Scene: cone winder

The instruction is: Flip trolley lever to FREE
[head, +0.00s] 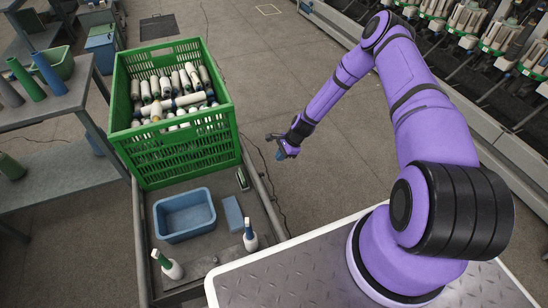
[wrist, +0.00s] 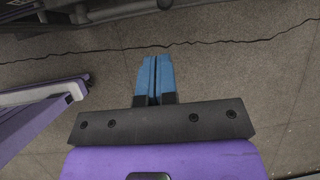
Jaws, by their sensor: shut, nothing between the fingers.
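The trolley (head: 215,258) stands at the left of the head view, with a dark deck and a metal side rail (head: 262,190). I cannot make out its lever or any FREE marking in either view. My gripper (head: 284,154) is just right of the trolley's rail, beside the green crate and apart from it, over the floor. In the wrist view its blue fingers (wrist: 154,72) are together, with nothing held and bare floor beyond them. A grey rail (wrist: 100,13) crosses the top of that view; I cannot tell which part it is.
A green crate (head: 185,165) of yarn cones sits on the trolley. A blue bin (head: 184,232), a blue block (head: 233,214) and two bottles stand in front of it. A shelf table (head: 60,105) is at left, the winder (head: 470,45) at right. Floor between is mostly clear, with a thin cable.

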